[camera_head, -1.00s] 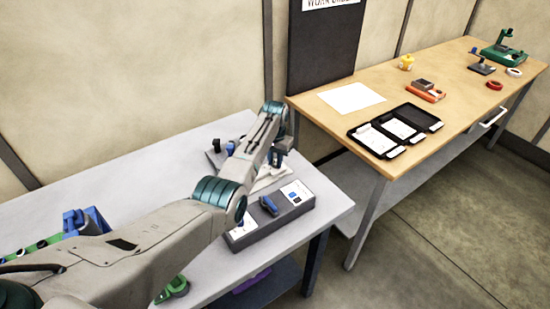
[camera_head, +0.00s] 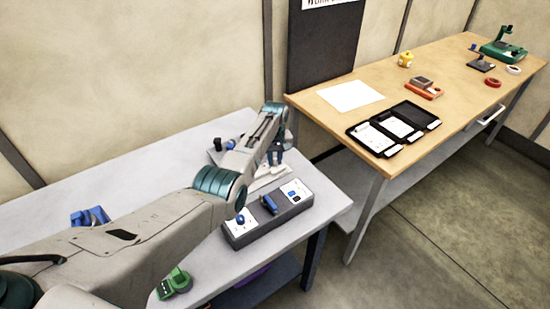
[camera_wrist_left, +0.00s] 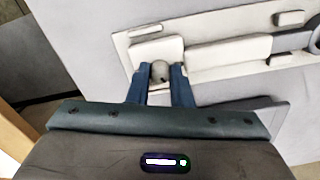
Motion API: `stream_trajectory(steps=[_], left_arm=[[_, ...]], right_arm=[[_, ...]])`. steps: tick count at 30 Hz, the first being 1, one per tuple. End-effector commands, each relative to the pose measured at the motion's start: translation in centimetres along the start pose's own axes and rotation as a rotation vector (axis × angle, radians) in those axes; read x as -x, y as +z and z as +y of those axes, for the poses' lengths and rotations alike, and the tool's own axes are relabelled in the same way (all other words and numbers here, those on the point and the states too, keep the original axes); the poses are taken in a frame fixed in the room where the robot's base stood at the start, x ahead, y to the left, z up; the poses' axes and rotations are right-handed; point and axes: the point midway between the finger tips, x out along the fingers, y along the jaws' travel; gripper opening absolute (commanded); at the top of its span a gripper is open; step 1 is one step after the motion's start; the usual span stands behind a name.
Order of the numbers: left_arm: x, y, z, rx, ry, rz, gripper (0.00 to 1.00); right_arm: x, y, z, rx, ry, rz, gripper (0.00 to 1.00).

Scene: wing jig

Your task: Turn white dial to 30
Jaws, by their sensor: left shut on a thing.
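My left gripper (camera_head: 275,158) points down at a pale fixture (camera_head: 262,182) on the grey table. In the left wrist view the gripper's two blue fingers (camera_wrist_left: 161,72) are shut on a small round grey-white knob, which looks like the white dial (camera_wrist_left: 159,71). The knob sits between the fingertips at the pale plate (camera_wrist_left: 230,53) of the fixture. In the head view the fingers and arm hide the dial. No scale or number on it can be read. My right gripper is not in view.
A dark box (camera_head: 262,226) with a blue handle (camera_head: 268,203) and a blue knob (camera_head: 240,219) stands in front of the fixture. A green device (camera_head: 174,283) lies at the front edge. A wooden table (camera_head: 450,75) with a black tray (camera_head: 363,131) is at the right.

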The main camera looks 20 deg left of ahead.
Motion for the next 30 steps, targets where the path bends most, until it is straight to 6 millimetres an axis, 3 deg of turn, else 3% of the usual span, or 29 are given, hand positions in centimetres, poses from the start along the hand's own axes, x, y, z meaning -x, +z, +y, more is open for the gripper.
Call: stream_trajectory(steps=[18, 19, 22, 30], left_arm=[[0.05, -0.05, 0.0, 0.043, 0.0, 0.001, 0.0], [0.05, -0.05, 0.0, 0.043, 0.0, 0.001, 0.21], [0.05, -0.04, 0.0, 0.043, 0.0, 0.001, 0.41], [0.05, -0.02, 0.0, 0.043, 0.0, 0.0, 0.41]], right_arm=[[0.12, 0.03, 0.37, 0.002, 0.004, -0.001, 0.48], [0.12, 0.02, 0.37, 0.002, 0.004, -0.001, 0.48], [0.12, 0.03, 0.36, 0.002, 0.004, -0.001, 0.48], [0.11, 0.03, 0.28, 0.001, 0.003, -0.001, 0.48]])
